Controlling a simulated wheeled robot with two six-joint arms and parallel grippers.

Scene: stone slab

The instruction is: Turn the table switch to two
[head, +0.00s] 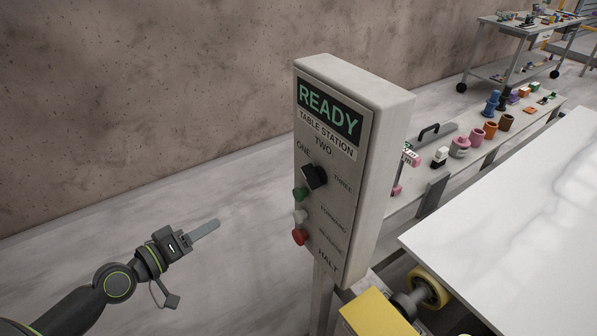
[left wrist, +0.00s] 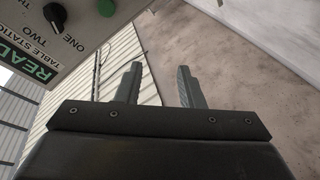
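The table station panel (head: 385,110) is a pale box on a post, with a green READY display at its top. Its switch is a black knob (head: 314,177) among the labels ONE, TWO and THREE. The knob seems to lean toward ONE, but its exact setting is hard to tell. In the left wrist view the knob (left wrist: 55,16) shows at the upper left. My left gripper (head: 205,230) is left of the panel and lower than the knob, touching nothing. Its two fingers (left wrist: 160,68) are apart and empty in the left wrist view. My right gripper is not in view.
Below the knob sit a green button (head: 299,194), a white button (head: 300,216) and a red button (head: 299,237). A white slab (head: 510,230) lies right of the panel. A bench behind holds several coloured parts. Floor between my left gripper and the panel is clear.

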